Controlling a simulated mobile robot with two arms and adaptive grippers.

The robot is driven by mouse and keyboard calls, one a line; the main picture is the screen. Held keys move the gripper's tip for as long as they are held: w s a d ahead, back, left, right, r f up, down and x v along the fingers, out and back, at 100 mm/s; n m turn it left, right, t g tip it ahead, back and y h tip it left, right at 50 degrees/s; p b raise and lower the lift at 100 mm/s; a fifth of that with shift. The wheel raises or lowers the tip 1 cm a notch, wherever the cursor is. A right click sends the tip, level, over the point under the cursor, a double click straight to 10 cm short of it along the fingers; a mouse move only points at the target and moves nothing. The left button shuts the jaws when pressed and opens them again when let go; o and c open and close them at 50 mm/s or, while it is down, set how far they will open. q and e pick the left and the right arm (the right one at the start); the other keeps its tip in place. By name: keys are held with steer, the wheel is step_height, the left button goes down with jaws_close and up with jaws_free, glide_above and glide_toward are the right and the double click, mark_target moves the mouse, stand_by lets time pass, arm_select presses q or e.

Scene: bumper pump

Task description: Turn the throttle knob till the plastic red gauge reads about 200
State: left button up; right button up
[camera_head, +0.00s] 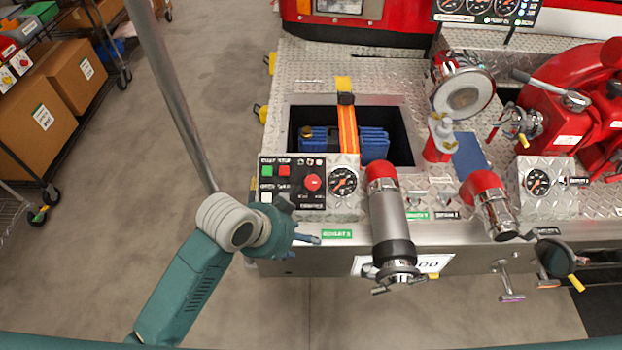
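A black control panel (290,183) sits at the left front of the diamond-plate deck, with green, red and white buttons. A round red knob (313,182) is on its right side. A round dark-faced gauge (343,181) is just right of the knob; its reading is too small to tell. A second gauge (537,182) is on a plate at the right. I cannot tell which one is the plastic red gauge. My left gripper (298,221) is at the panel's front edge, below the knob and apart from it. Its fingers look spread and empty. My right gripper is not in view.
A chrome pipe with red collar (390,215) juts forward right of the gauge. Behind the panel is an open bin (300,106) with blue items and an orange strap. Red pump housing (580,105) stands at the right.

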arm_select(q)
steer(key=w+d+r+m, duration=0.3)
steer(key=w+r+m, duration=0.1)
steer(key=w+m, duration=0.45)
steer(key=m+y, duration=0.2)
steer(key=m, duration=0.2)
glide_toward(311, 180)
steer(key=shift+n, duration=0.25)
steer(key=p+x, duration=0.2)
steer(key=x, duration=0.6)
steer(key=shift+d+f, duration=0.1)
steer(key=shift+f, duration=0.25)
steer(key=shift+w+d+f, duration=0.1)
steer(key=shift+w+f, duration=0.1)
steer(key=shift+f, duration=0.4)
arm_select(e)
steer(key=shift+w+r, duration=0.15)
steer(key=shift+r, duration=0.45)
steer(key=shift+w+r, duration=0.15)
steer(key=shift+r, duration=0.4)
arm_select(q)
steer(key=c, duration=1.1)
steer(key=shift+s+r+n+h+p, duration=0.1)
steer(key=shift+n+h+p, duration=0.35)
steer(key=shift+n, duration=0.15)
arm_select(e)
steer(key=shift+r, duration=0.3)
